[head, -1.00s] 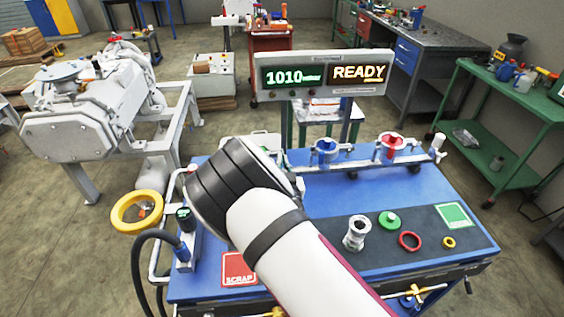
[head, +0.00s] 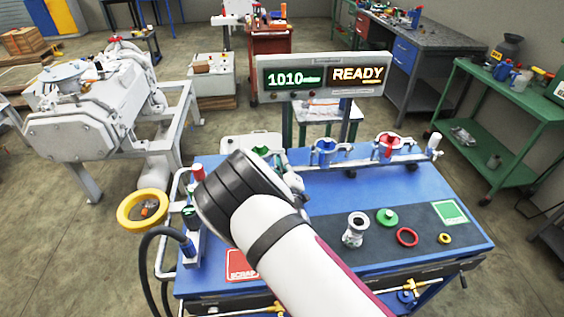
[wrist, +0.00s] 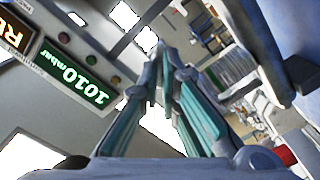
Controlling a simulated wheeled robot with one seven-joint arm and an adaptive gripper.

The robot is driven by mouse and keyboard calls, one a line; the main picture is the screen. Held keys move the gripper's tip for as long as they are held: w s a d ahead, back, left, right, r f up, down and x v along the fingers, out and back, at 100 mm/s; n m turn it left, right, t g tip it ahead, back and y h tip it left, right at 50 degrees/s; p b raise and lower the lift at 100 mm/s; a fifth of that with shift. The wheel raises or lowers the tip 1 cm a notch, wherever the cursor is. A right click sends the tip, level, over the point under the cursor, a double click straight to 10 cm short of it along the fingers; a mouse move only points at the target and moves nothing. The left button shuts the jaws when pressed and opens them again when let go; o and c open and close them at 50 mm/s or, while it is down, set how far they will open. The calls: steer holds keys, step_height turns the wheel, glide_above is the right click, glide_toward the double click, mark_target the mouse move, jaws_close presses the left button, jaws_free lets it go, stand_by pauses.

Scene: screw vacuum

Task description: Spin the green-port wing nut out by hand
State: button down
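In the head view my wrist and forearm cover most of the green port; only a small green part (head: 262,151) shows behind them, at the left of the row that also has the blue port (head: 325,152) and the red port (head: 389,147). The wing nut cannot be made out in either view. Whether anything is between the tips cannot be told.
The blue bench (head: 330,203) carries a metal fitting (head: 354,230), a green cap (head: 387,217), a red ring (head: 407,237) and a small yellow ring (head: 445,238) at the right. The display (head: 322,75) reads 1010 mbar and READY. A yellow ring (head: 143,210) stands left of my wrist.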

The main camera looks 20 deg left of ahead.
steer(key=n, duration=0.9)
steer(key=shift+a+f+p, duration=0.1)
steer(key=shift+f+p, duration=0.05)
steer(key=shift+p, duration=0.25)
steer(key=shift+n, duration=0.4)
steer(key=c, duration=1.8)
jaws_free()
steer(key=v, duration=1.2)
steer(key=shift+f, duration=0.1)
